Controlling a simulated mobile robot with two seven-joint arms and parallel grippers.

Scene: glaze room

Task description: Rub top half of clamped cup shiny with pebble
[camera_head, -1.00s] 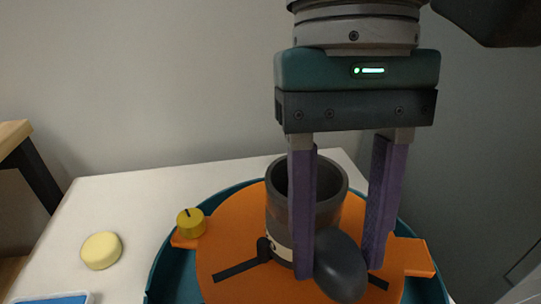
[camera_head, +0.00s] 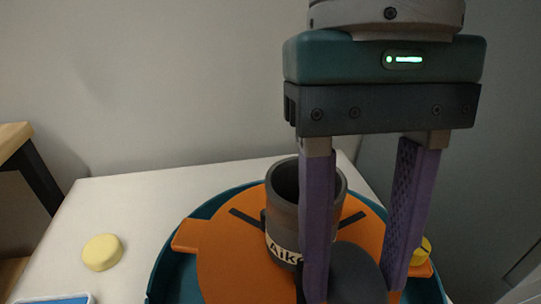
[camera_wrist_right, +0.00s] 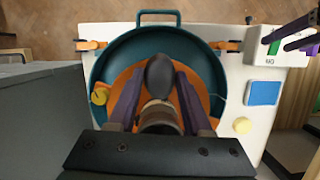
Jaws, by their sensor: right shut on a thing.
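The dark grey cup (camera_head: 283,215) stands upright, clamped on the orange disc (camera_head: 225,265), with a pale label reading "Aiko" low on its near side. It also shows in the wrist view (camera_wrist_right: 160,117). My right gripper (camera_head: 352,285) is shut on the dark smooth pebble (camera_head: 356,274), in front of and right of the cup. One purple finger hides part of the cup. The pebble (camera_wrist_right: 159,73) lies between the fingertips in the wrist view; I cannot tell whether it touches the cup. Purple fingers of my left gripper (camera_wrist_right: 276,42) show at the wrist view's right; their opening is unclear.
A teal basin (camera_head: 170,275) surrounds the disc. Dark clamp bars lie beside the cup. A yellow knob (camera_head: 424,248) sits at the disc's right edge. A pale yellow round block (camera_head: 102,252) and a blue pad (camera_head: 55,300) lie on the white table (camera_head: 130,200), which has free room at left.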

